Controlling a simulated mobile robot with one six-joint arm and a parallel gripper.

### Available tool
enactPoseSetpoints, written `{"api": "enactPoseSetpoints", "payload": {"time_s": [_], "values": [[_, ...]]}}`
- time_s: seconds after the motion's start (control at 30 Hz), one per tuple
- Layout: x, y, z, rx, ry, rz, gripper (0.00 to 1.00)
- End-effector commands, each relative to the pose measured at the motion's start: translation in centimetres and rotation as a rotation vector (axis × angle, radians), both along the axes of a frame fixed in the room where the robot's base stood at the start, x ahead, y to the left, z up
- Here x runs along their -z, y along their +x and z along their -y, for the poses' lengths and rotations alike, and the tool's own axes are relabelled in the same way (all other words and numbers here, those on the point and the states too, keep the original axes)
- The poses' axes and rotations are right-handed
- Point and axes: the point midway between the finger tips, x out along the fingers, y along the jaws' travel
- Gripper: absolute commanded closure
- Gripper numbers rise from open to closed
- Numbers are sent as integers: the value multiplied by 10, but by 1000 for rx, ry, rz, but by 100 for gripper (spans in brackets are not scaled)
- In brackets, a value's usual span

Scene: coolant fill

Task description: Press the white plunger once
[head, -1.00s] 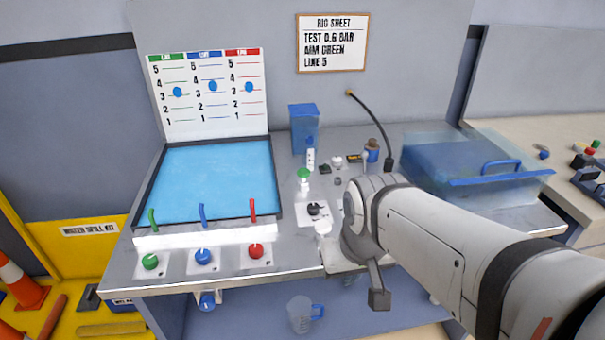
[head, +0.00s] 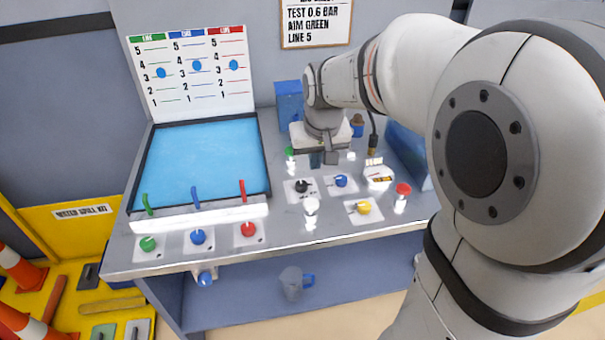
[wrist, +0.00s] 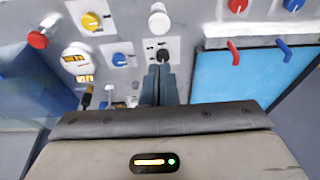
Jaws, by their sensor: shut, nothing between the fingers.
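The white plunger (head: 310,212) stands upright near the front edge of the metal bench, with a round white cap. It also shows in the wrist view (wrist: 159,20), at the top, beyond my fingertips. My gripper (head: 323,160) is shut and empty, pointing down over the back part of the bench, behind the plunger and apart from it. In the wrist view the closed fingertips (wrist: 160,68) appear just short of the black knob (wrist: 162,55), which lies between them and the plunger in the picture.
A black knob (head: 302,187), blue knob (head: 341,181), yellow knob (head: 363,207) and red plunger (head: 402,192) surround the white one. A green plunger (head: 290,152) is near my gripper. A gauge (head: 378,178) sits right. A blue basin (head: 200,175) fills the left.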

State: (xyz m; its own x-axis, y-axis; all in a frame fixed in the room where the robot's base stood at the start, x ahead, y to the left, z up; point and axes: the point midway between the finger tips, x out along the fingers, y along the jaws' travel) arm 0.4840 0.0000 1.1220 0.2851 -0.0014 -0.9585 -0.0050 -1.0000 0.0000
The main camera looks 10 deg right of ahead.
Motion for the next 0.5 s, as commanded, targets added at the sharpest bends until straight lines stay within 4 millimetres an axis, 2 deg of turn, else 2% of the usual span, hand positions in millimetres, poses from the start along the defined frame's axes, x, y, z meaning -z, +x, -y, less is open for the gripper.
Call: {"api": "enactPoseSetpoints", "payload": {"time_s": [0.27, 0.37, 0.5], "values": [[5, 0, 0, -1, 0, -3, 100], [16, 4, -1, -1, 0, -5, 100], [42, 10, -1, -2, -1, -8, 100]]}}
